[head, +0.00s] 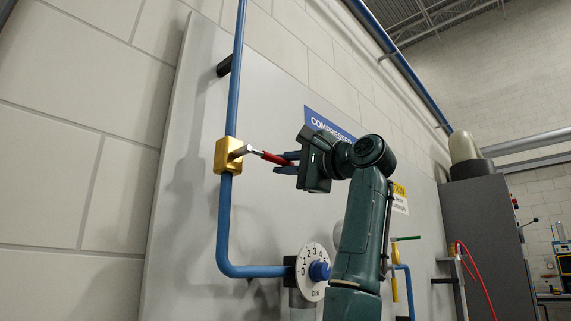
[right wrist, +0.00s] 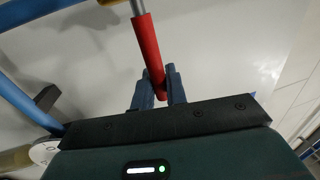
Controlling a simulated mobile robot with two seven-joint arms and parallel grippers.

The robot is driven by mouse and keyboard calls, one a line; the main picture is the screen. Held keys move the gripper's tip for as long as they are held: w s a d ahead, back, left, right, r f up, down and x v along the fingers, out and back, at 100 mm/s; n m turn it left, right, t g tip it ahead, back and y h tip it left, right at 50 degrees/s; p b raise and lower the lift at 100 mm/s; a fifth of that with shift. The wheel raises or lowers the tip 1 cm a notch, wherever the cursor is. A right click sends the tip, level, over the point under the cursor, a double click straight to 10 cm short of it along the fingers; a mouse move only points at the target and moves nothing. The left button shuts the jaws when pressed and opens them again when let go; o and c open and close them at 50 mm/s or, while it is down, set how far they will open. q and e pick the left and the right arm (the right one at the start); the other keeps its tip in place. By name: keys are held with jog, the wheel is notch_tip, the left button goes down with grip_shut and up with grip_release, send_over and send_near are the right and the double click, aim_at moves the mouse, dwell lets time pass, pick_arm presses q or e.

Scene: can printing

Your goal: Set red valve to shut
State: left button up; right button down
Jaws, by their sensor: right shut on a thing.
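The red valve's brass body (head: 228,156) sits on the vertical blue pipe in the head view. Its lever has a grey metal stem and a red grip (head: 272,157), and points to the right, across the pipe, tilted slightly down. My right gripper (head: 286,162) is shut on the end of the red grip. In the right wrist view the red grip (right wrist: 147,50) runs down to between the two blue fingers of my right gripper (right wrist: 158,88). My left gripper is not in view.
A white dial with a blue knob (head: 319,271) is below the lever on the pipe. A blue sign (head: 325,122) is behind my right gripper. A green-handled lever (head: 405,238) and a grey cabinet (head: 490,240) stand to the right. The panel left of the pipe is clear.

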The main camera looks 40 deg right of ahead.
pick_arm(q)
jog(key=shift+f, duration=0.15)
pick_arm(e)
jog(key=shift+f, duration=0.15)
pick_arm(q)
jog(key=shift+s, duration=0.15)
pick_arm(e)
jog(key=c, duration=1.5)
grip_release()
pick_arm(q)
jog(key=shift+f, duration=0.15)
pick_arm(e)
jog(key=shift+s, duration=0.15)
pick_arm(q)
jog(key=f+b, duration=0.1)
jog(key=b, duration=0.3)
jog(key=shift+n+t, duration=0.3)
pick_arm(e)
jog(key=v, duration=1.3)
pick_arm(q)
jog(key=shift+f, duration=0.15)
